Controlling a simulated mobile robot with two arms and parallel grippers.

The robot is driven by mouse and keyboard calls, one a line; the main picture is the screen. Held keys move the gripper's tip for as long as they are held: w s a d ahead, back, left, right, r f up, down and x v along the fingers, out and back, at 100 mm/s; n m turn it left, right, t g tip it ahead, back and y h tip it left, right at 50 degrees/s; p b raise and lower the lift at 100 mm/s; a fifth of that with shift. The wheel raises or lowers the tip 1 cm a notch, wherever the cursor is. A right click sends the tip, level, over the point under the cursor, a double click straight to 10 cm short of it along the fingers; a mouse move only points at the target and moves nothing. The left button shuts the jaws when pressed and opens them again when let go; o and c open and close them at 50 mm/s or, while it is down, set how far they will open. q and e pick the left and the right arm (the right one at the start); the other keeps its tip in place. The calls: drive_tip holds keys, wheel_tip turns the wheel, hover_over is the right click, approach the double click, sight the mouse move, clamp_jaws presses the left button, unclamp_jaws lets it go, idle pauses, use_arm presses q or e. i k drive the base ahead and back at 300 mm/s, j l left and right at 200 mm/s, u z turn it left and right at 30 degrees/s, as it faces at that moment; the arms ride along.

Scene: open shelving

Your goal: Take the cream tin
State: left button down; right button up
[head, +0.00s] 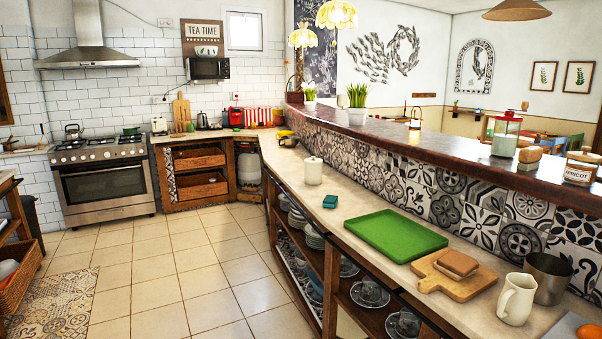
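A cream-coloured lidded canister (313,170), which looks like the cream tin, stands upright on the long counter (365,199) near its far part. Nothing covers the canister from this side. Neither of my grippers is in view.
A green tray (388,235), a wooden board (455,277) with a brown block on it, a cream jug (516,299) and a metal pot (548,277) stand nearer on the counter. Open shelves below hold dishes. The tiled floor (185,265) to the left is clear.

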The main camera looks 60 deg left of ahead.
sight(312, 173)
drive_tip(key=j+u, duration=0.1)
drive_tip(key=u, duration=1.75)
drive_tip(key=i+j, duration=0.2)
drive_tip(key=i, duration=0.25)
drive_tip(key=i+j+u, duration=0.1)
drive_tip(key=i+j, duration=0.15)
drive_tip(key=i, duration=0.15)
drive_tip(key=i+j, duration=0.15)
drive_tip(key=i, duration=0.3)
drive_tip(key=i+j+u, duration=0.1)
drive_tip(key=i, duration=0.35)
drive_tip(key=j, duration=0.1)
